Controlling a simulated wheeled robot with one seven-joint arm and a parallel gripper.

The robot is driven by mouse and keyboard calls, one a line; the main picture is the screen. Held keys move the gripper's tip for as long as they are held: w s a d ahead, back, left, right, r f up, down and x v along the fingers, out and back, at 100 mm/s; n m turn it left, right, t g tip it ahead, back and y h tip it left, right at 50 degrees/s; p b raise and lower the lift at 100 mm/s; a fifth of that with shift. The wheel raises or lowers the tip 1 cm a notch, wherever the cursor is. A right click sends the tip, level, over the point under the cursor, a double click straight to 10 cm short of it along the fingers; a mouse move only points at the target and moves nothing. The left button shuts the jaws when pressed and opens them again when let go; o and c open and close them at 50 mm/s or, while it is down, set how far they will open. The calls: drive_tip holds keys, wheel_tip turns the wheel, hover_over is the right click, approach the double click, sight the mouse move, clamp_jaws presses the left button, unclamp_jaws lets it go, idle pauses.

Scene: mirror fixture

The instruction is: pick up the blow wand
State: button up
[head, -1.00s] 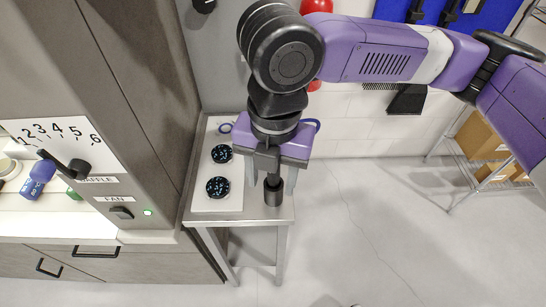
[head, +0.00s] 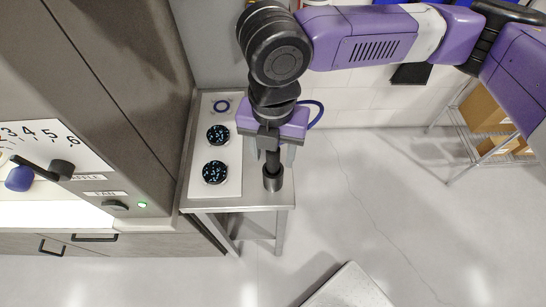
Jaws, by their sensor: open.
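My gripper (head: 270,142) is open and points down over the right side of a small metal table (head: 262,199). A dark rod with a wider cylindrical end (head: 273,180) shows just below it, near the table's front right. I cannot tell whether this is the blow wand or whether it lies between the fingers. A blue loop (head: 319,113), perhaps a hose, shows to the right of my gripper's purple body; its other end is hidden. No blow wand can be made out for certain, as my gripper covers much of that part of the table.
A grey cabinet (head: 143,120) with a dial and fan switch stands close on the left. A wire shelf (head: 463,161) stands right. Open floor lies between.

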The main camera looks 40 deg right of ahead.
sight(273, 168)
drive_tip(key=shift+f, duration=1.25)
clamp_jaws()
